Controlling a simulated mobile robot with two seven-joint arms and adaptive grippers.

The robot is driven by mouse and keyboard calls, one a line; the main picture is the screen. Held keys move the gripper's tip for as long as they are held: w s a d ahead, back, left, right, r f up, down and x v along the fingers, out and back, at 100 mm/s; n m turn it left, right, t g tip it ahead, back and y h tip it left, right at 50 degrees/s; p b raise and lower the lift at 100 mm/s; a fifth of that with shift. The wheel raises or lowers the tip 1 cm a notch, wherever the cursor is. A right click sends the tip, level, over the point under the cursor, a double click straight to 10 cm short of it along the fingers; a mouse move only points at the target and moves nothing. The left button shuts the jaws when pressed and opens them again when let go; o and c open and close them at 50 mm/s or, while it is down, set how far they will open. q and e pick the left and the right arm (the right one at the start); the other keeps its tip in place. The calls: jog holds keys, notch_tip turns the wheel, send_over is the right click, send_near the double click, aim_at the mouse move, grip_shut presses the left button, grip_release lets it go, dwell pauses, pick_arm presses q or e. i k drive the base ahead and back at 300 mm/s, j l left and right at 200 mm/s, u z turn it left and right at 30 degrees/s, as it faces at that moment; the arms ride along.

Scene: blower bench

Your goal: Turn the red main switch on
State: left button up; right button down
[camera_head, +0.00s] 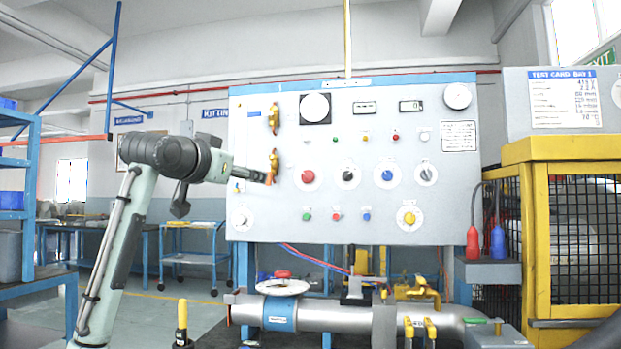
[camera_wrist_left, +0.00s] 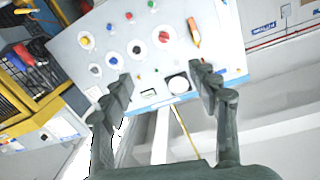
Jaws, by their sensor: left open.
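The red main switch (camera_head: 308,176) is a red knob on a round white plate, leftmost in the panel's row of larger knobs. It also shows in the left wrist view (camera_wrist_left: 163,36), near the top between the black knob (camera_wrist_left: 137,48) and an orange handle (camera_wrist_left: 194,32). I cannot tell its setting. My left gripper (camera_head: 262,178) is in front of the panel's left edge, left of the red switch and apart from it. In the left wrist view the gripper's fingers (camera_wrist_left: 165,90) are wide apart with nothing between them. My right gripper is not in view.
The grey panel (camera_head: 370,225) carries more knobs, small lamps and gauges. Two brass-coloured handles (camera_head: 273,118) stick out along its left edge, the lower one close to my gripper. A silver pipe (camera_head: 340,318) runs below. A yellow cage (camera_head: 540,230) stands at the right.

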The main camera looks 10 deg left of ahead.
aim_at(308, 177)
jog(key=i+l, duration=0.1)
jog(key=i, duration=0.5)
jog(key=i+l, duration=0.15)
jog(key=i, duration=0.45)
